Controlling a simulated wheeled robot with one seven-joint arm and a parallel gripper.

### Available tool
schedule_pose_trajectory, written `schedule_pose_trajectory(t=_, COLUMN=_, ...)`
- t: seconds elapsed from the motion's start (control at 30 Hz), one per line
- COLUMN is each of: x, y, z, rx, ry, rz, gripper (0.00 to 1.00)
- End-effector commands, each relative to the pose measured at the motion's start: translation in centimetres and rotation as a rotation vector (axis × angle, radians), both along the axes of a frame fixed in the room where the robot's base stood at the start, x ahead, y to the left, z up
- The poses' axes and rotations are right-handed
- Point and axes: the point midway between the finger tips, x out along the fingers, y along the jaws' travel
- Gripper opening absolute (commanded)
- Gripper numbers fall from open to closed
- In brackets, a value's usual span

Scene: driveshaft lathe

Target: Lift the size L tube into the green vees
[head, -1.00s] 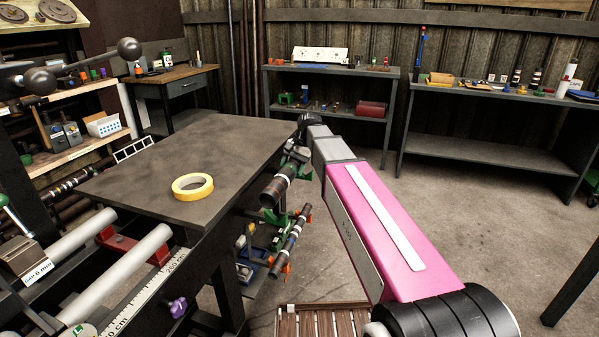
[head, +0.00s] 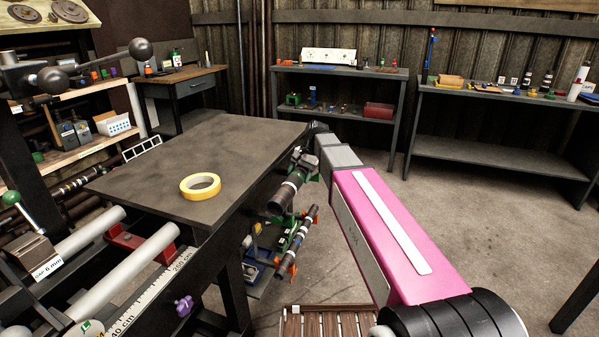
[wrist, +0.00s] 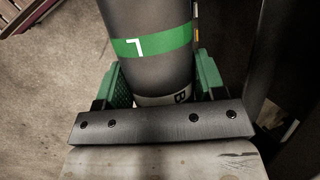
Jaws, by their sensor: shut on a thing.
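The size L tube (wrist: 148,62) is dark grey with a green band marked with a white L in the wrist view. My gripper (wrist: 158,88) is shut on it, with a green jaw pad on either side of the tube. In the head view the held dark tube (head: 286,194) is tilted beside the right side of the bench, below the bench top's level. My gripper (head: 302,164) is partly hidden by my arm there. Green supports (head: 281,222) show just below it; I cannot tell whether the tube touches them.
A second dark tube (head: 298,241) lies lower, by green and orange supports. The bench top (head: 150,180) carries a yellow tape roll (head: 200,185). A slatted wooden pallet (head: 325,322) lies on the floor. Shelves stand at the back; the floor on the right is mostly clear.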

Motion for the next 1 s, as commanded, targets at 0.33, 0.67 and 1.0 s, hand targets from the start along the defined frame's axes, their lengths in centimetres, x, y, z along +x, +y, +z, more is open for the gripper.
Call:
schedule_pose_trajectory(t=0.33, x=0.0, y=0.0, z=-1.9, rx=0.002, ry=0.002, rz=0.0, gripper=0.0)
schedule_pose_trajectory(t=0.67, x=0.0, y=0.0, z=-3.7, rx=0.001, ry=0.002, rz=-0.001, gripper=0.0)
schedule_pose_trajectory(t=1.0, x=0.0, y=0.0, z=-5.2, rx=0.002, ry=0.0, rz=0.0, gripper=0.0)
